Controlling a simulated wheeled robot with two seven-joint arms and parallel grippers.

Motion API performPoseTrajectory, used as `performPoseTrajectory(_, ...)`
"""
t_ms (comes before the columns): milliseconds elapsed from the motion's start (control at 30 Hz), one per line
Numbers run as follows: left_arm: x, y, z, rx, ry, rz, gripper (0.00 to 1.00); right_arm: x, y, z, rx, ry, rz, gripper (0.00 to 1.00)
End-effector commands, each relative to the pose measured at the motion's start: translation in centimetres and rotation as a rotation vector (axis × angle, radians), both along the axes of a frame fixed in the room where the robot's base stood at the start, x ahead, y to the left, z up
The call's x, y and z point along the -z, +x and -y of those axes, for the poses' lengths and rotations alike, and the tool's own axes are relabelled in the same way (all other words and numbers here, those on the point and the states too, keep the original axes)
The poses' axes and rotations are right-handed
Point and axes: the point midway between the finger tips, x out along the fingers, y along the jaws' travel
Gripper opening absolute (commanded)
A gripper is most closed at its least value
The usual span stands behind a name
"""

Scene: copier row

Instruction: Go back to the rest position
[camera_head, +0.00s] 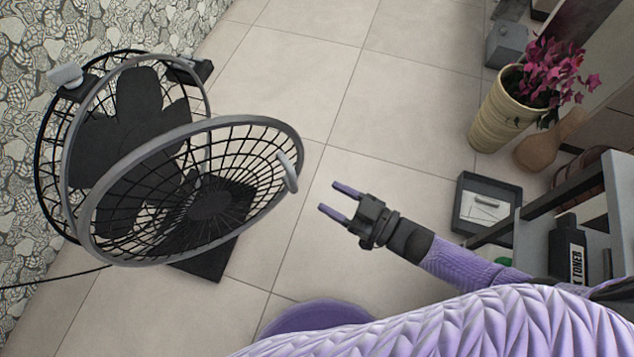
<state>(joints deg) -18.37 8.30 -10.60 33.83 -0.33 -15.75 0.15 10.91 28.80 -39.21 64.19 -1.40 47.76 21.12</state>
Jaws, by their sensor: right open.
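My right gripper (335,199) is open and empty over the tiled floor, with its two fingers apart and pointing left. My right arm comes in from the lower right. A black fan (127,125) stands at the left. Its round front grille (212,207) is swung open on its left side, with a grey rim and a small light handle (288,172) on the right of the rim. The gripper is to the right of this handle and apart from it. My left gripper does not show.
A stone-patterned wall (30,140) is behind the fan, and a black cord (60,281) runs left. At the right are a cream vase (497,112) with pink flowers, a brown vase (550,140), a black tray (487,205) and a shelf with a toner bottle (567,250). The floor (380,110) between is clear.

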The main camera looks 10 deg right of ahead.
Motion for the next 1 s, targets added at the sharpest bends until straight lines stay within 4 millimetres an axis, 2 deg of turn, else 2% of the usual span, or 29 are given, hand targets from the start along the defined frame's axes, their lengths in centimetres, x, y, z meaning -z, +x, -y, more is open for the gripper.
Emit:
performPoseTrajectory(433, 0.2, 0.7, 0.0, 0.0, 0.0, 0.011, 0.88, 0.5, -0.2, 0.2, 0.011, -0.009, -0.013, 0.58)
performPoseTrajectory(467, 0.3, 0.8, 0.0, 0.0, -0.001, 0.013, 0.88, 1.2, -0.4, 0.5, 0.03, -0.026, -0.035, 0.58)
performPoseTrajectory(567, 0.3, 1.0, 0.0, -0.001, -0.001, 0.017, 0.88, 6.5, -2.4, 2.6, 0.163, -0.164, -0.211, 0.58)
performPoseTrajectory(600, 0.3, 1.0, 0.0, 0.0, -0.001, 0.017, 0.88, 9.6, -4.4, 4.1, 0.232, -0.248, -0.325, 0.58)
performPoseTrajectory(667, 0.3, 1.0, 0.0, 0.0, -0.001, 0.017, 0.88, 14.0, -8.6, 6.3, 0.322, -0.381, -0.513, 0.58)
performPoseTrajectory(700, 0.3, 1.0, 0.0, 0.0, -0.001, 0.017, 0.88, 16.3, -11.8, 7.6, 0.366, -0.461, -0.637, 0.58)
performPoseTrajectory(733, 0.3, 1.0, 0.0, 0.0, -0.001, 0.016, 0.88, 17.8, -14.3, 8.4, 0.391, -0.514, -0.727, 0.58)
performPoseTrajectory(833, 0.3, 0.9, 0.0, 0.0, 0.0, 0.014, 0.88, 20.8, -22.5, 10.4, 0.436, -0.661, -0.99, 0.58)
performPoseTrajectory(900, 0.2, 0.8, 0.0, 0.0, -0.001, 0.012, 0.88, 21.8, -27.8, 11.1, 0.444, -0.741, -1.152, 0.58)
performPoseTrajectory(1000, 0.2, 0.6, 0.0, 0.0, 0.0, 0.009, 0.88, 22.0, -34.7, 11.6, 0.435, -0.83, -1.357, 0.58)
